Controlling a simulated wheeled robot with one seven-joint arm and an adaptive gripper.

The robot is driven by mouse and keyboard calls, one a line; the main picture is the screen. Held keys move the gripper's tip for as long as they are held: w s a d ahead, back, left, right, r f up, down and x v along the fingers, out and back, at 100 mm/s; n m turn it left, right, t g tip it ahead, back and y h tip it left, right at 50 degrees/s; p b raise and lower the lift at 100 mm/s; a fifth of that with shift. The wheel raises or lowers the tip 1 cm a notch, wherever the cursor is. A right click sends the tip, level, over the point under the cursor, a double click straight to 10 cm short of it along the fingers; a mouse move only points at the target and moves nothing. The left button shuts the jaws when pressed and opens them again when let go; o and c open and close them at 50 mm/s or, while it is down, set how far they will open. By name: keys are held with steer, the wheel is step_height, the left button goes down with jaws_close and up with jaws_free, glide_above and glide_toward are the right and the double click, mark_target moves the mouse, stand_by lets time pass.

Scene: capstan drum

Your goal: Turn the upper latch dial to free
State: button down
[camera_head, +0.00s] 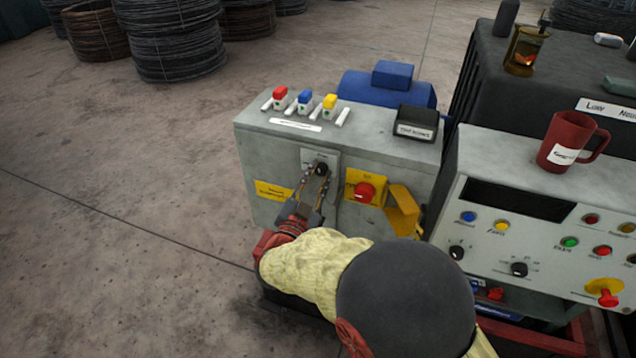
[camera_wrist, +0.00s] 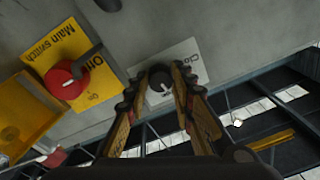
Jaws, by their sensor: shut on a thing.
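A black dial (camera_head: 321,168) sits on a pale plate on the front of the grey cabinet. My gripper (camera_head: 317,177) reaches it from below, with its two fingers on either side of it. In the wrist view, my gripper (camera_wrist: 161,90) is shut on the dial (camera_wrist: 160,80), whose pale pointer mark shows between the fingertips. I cannot read the other positions on the plate. No other latch dial can be made out on this front.
A red main switch knob (camera_head: 365,192) on a yellow plate is close to the dial's right, with an open yellow cover (camera_head: 402,212) beside it. Colored blocks (camera_head: 304,98) and a black box (camera_head: 416,121) stand on the cabinet. A control panel (camera_head: 545,230) is at right.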

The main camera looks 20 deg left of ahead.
steer(key=shift+f+m+b, duration=0.1)
steer(key=shift+m+b, duration=0.45)
steer(key=shift+m, duration=0.45)
steer(key=c, duration=1.5)
jaws_free()
steer(key=shift+s, duration=0.1)
steer(key=s+a+f, duration=0.1)
steer(key=s, duration=1)
steer(key=shift+s, duration=0.4)
